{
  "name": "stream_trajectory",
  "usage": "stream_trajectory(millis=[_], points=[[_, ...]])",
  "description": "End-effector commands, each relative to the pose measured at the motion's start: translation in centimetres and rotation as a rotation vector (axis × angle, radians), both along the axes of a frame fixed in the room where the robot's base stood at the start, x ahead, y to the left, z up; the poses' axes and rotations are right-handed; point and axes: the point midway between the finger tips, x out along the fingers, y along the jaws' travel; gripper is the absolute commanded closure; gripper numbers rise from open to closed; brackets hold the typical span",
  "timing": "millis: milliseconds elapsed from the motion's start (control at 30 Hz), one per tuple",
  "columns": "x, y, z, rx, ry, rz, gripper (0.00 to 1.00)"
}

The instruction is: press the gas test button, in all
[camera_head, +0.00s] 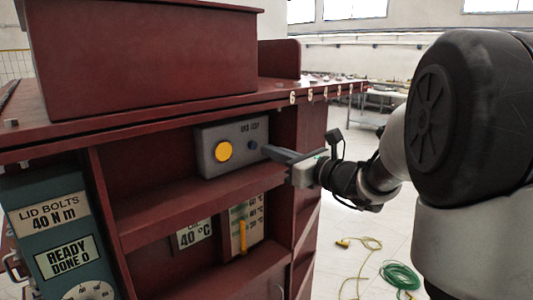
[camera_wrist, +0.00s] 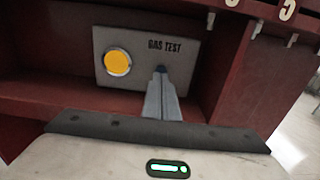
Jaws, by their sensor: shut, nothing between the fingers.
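A grey gas test box (camera_head: 212,162) sits on the upper shelf of the dark red cabinet. It bears a large round yellow disc (camera_head: 223,151) on its left and a small blue round button (camera_head: 252,145) on its right, under the words "GAS TEST". My gripper (camera_head: 267,150) is shut and empty, its tips just in front of the box's right part, close to the blue button. In the wrist view the shut fingertips (camera_wrist: 160,70) lie over the box face (camera_wrist: 138,80) below the label and hide the button, with the yellow disc (camera_wrist: 118,61) to their left. I cannot tell whether the tips touch it.
A teal panel (camera_head: 60,235) reading "LID BOLTS 40 N m" and "READY DONE 0" stands at the left. On the lower shelf are a "40 °C" sign (camera_head: 194,234) and a gauge with a yellow bar (camera_head: 243,237). A green hose (camera_head: 400,275) lies on the floor at right.

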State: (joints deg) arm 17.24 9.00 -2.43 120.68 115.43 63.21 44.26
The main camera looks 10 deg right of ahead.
Motion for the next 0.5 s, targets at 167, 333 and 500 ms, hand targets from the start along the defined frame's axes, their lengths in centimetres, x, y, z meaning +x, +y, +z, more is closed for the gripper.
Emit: stream_trajectory(millis=[167,333,500], points=[[-3.8,-2.8,-0.1,-0.002,-0.001,-0.009,1.00],[-6.2,-4.4,-0.1,-0.002,0.000,-0.008,1.00],[-7.4,-5.2,-0.1,-0.001,0.000,-0.006,1.00]])
